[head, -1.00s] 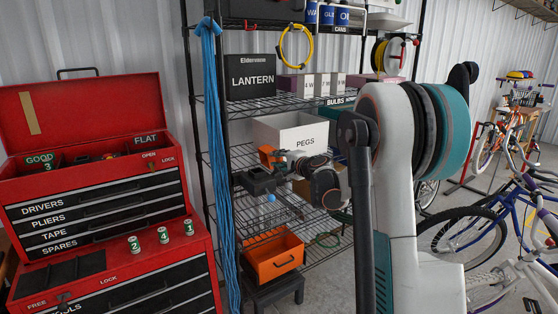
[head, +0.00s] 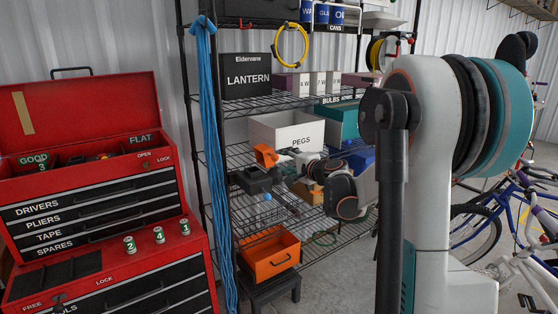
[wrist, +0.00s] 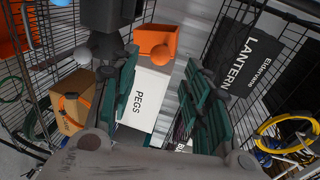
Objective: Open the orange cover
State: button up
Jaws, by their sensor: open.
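A small orange cover (head: 265,155) stands above a dark box-like fixture (head: 255,180) in front of the shelf rack, left of the PEGS bin. In the wrist view the orange cover (wrist: 155,41) lies ahead of my gripper, with an orange ball-shaped knob (wrist: 158,53) at its lower edge. My gripper (wrist: 160,75) is open, its teal fingers on both sides with a gap between the tips. The cover shows in that gap, apart from the fingers. In the head view my wrist reaches in from the right, and its fingertips are hard to make out.
The wire rack holds a white PEGS bin (head: 290,133) and a black LANTERN box (head: 248,77). An orange open bin (head: 270,256) sits below on a dark stool. A blue rope (head: 214,170) hangs on the left, beside a red tool chest (head: 100,170). Bicycles stand at right.

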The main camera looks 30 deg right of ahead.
jog(key=shift+s+r, duration=0.2)
jog(key=shift+s, duration=0.9)
jog(key=shift+s+r, duration=0.2)
jog(key=shift+s, duration=0.85)
